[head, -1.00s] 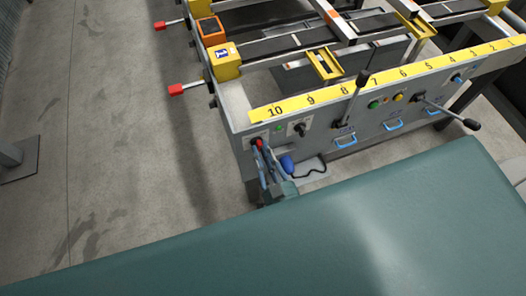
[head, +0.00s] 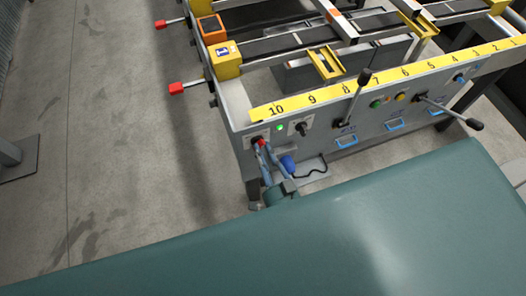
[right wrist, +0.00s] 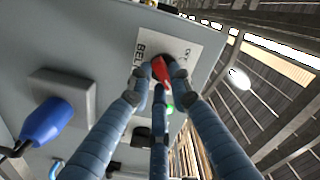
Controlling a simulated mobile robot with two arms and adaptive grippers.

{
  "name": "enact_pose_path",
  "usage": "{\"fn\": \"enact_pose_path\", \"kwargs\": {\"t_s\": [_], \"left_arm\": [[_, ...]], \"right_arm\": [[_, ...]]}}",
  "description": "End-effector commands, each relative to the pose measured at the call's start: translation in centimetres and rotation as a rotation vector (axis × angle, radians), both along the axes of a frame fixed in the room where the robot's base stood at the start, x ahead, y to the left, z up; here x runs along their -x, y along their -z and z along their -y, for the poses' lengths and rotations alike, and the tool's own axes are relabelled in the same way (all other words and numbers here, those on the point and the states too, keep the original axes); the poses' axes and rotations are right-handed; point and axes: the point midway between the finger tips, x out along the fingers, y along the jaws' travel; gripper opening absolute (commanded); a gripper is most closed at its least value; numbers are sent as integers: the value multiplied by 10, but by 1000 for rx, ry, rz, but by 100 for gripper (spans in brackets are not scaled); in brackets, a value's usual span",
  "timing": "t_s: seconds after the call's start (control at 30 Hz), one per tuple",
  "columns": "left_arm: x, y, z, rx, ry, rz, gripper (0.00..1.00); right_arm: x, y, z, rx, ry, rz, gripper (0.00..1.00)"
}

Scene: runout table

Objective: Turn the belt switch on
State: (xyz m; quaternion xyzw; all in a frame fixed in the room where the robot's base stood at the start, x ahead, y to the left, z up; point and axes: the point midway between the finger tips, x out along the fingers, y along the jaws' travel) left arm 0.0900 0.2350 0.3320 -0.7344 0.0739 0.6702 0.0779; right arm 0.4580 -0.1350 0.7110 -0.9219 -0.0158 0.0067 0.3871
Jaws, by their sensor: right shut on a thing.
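The belt switch has a red knob (right wrist: 160,70) on a white plate lettered "BEL...", partly covered by my fingers. In the head view the red knob (head: 261,143) sits at the panel's left end, below the number 10. My right gripper (right wrist: 161,77) is shut on the knob, its blue-grey fingers around it. In the head view the right gripper (head: 263,149) reaches up to the knob from below. A green lamp (head: 280,127) beside the switch is lit; it also glows in the right wrist view (right wrist: 169,109). My left gripper is not in view.
A black selector knob (head: 301,128) is just right of the lamp. A blue plug (head: 288,163) with a black cable is close below the gripper. Black levers (head: 357,97) stick out farther right. The floor (head: 110,140) to the left is clear.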

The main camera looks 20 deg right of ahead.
Motion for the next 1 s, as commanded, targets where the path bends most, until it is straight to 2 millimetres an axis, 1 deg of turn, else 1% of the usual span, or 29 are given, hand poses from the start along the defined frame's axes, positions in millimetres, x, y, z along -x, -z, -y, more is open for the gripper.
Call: {"fn": "enact_pose_path", "kwargs": {"t_s": [0.37,0.4,0.47,0.5,0.73,0.83,0.93,1.0], "left_arm": [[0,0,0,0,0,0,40],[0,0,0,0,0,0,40],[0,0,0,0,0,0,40],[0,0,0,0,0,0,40],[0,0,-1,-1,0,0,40],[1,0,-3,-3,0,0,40],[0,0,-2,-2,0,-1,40],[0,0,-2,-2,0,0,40]], "right_arm": [[0,0,0,-8,1,-1,0],[0,0,0,-8,1,-1,23],[0,0,0,-7,1,-1,35],[0,0,0,-7,1,-1,39],[0,0,0,-6,1,-1,39],[3,1,0,-5,0,-2,39],[14,1,0,-5,-1,-4,39],[26,2,1,-5,-1,-5,39]]}}
